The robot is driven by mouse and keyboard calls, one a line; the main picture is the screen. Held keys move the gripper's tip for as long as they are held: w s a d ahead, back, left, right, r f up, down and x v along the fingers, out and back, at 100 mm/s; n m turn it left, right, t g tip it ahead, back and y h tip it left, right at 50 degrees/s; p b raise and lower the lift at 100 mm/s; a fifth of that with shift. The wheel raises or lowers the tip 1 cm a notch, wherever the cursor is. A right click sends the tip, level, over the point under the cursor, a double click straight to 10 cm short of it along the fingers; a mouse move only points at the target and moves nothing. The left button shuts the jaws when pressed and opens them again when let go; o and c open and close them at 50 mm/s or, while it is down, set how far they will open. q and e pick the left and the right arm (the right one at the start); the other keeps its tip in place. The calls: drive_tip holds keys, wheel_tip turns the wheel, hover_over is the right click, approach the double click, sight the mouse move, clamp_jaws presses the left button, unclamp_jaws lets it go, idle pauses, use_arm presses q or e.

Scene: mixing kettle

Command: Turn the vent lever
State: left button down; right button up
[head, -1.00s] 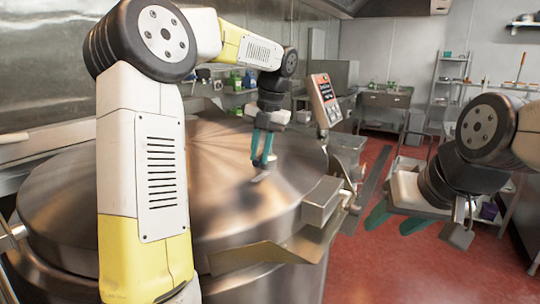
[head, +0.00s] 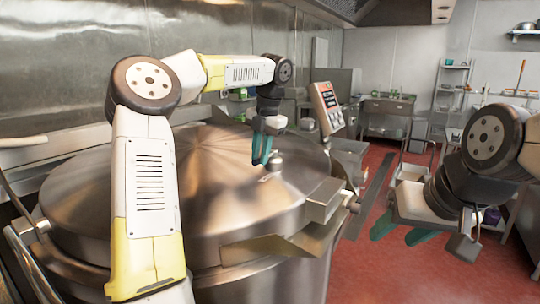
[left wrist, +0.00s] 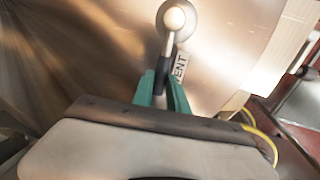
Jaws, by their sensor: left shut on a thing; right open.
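The vent lever (left wrist: 168,45) is on the kettle's lid, with a pale round knob at its pivot and a dark handle end. A white label reading VENT (left wrist: 180,66) lies beside it. My left gripper (left wrist: 162,88) is shut on the dark end of the lever. In the head view the left gripper (head: 261,160) points down at the lid, beside the small metal vent fitting (head: 275,160); its fingers partly hide the lever. My right gripper (head: 402,232) is open and empty, above the red floor to the right of the kettle.
The large steel kettle lid (head: 215,205) fills the middle. A metal bracket (head: 325,198) sits at its right edge. A control panel (head: 327,105) stands behind it. Open red floor (head: 345,270) lies to the right, with shelves and a steel table (head: 387,105) at the back.

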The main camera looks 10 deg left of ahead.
use_arm(q)
drive_tip(key=shift+a+f, duration=0.1)
drive_tip(key=c, duration=1.3)
unclamp_jaws()
drive_tip(key=shift+r, duration=0.35)
wheel_tip(320, 180, up, 7)
drive_tip(key=d, duration=0.1)
drive_tip(key=shift+s+d, duration=0.25)
